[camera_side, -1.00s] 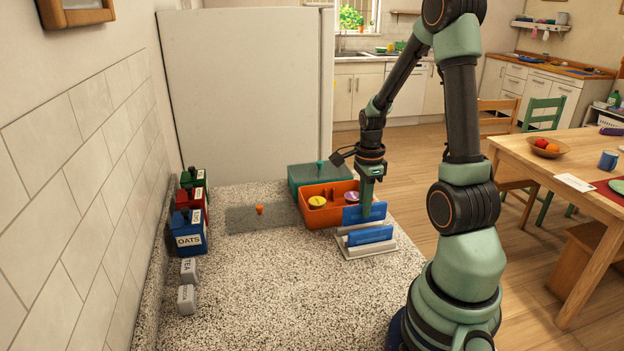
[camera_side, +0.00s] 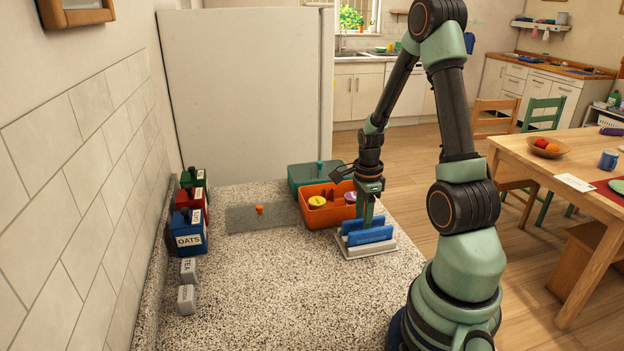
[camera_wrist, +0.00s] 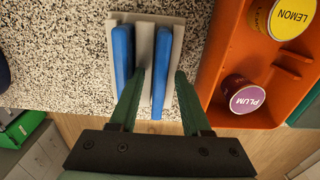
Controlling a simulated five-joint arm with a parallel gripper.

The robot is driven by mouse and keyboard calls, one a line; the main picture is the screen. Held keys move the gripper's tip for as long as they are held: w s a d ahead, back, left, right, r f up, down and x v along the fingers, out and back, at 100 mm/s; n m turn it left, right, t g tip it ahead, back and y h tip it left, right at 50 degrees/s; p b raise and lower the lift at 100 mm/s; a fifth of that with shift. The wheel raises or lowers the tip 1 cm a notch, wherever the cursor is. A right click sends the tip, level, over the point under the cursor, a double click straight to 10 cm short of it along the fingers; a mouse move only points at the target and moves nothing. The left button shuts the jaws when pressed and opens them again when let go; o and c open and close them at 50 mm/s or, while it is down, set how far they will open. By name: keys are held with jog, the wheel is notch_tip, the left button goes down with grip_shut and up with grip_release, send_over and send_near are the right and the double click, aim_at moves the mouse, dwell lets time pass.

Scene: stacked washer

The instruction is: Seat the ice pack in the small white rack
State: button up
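The small white rack (camera_side: 372,251) stands on the speckled counter, and its pale divider (camera_wrist: 145,52) shows in the wrist view. Two flat blue packs stand upright in it, side by side. The rear one, the ice pack (camera_side: 362,222), is in the rack's slot; it is the right-hand pack in the wrist view (camera_wrist: 162,62). The other blue pack (camera_side: 370,236) is in the front slot, on the left in the wrist view (camera_wrist: 122,55). My gripper (camera_wrist: 161,74) is open around the ice pack, with gaps on both sides. The lower slot is hidden.
An orange tub (camera_side: 318,217) with a yellow LEMON cup (camera_wrist: 288,18) and a purple PLUM cup (camera_wrist: 245,96) stands close behind the rack. A green box (camera_side: 306,176) is behind it. Canisters (camera_side: 190,238) line the wall. The counter's middle is clear.

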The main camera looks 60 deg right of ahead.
notch_tip(320, 180, up, 12)
jog(key=w+a+r+n+t, duration=0.1)
jog(key=a+r+n+t, duration=0.1)
jog(key=a+n, duration=0.6)
jog(key=w+a+r+n+t, duration=0.1)
jog(key=a+r+n, duration=0.3)
jog(key=a+n, duration=0.4)
jog(key=w+a+r+n+t, duration=0.2)
jog(key=a+r+n, duration=0.2)
jog(key=a+n, duration=0.4)
jog(key=n, duration=0.3)
jog(key=shift+t, duration=0.3)
